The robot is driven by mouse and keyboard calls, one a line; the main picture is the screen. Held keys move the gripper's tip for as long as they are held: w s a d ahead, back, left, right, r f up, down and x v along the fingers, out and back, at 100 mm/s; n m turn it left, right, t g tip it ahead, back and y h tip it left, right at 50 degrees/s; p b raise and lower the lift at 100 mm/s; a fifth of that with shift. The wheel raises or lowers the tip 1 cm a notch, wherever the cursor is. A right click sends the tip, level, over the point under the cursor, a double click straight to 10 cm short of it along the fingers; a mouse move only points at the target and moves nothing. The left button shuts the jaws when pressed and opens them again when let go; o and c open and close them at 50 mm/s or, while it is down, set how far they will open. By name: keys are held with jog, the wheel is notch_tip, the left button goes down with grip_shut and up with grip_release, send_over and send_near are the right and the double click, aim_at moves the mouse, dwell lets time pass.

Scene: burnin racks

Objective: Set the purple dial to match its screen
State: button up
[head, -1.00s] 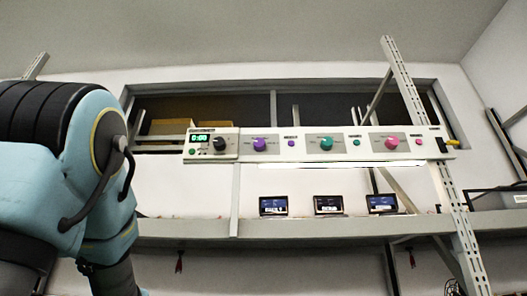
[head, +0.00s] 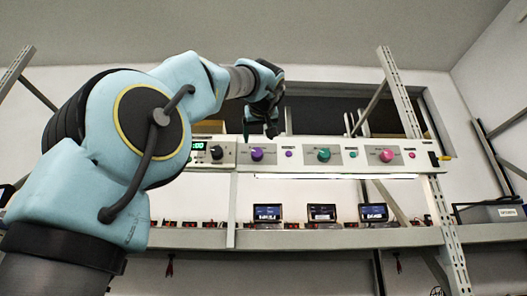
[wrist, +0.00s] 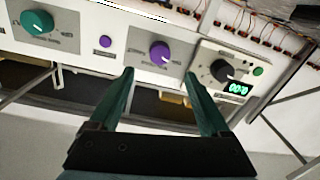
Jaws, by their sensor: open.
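The purple dial (head: 256,154) is a round knob on a grey plate in the long white panel (head: 300,168). It also shows in the wrist view (wrist: 160,52), just beyond my fingertips. My gripper (wrist: 160,74) is open and empty, its two green fingers on either side of the dial in the picture; I cannot tell the gap in depth. In the head view my gripper (head: 270,132) hangs above and slightly right of the dial. Three small screens (head: 267,213), (head: 322,212), (head: 373,212) stand on the shelf below; their readings are too small to make out.
A small purple button (head: 289,154) sits right of the dial. A teal dial (head: 323,155) and a pink dial (head: 386,155) are farther right. A timer box with a black knob (head: 216,152) and green display is at the left. A metal upright (head: 420,150) crosses the right end.

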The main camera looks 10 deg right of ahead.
aim_at(257, 152)
jog(key=w+p, duration=0.1)
jog(key=w, duration=0.2)
jog(key=w+d+p, duration=0.1)
jog(key=w+p, duration=0.1)
jog(key=w, duration=0.2)
jog(key=w+p, duration=0.1)
jog(key=w, duration=0.2)
jog(key=shift+w+d+r, duration=0.15)
jog(key=shift+w+d, duration=0.1)
grip_shut()
dwell(0.4)
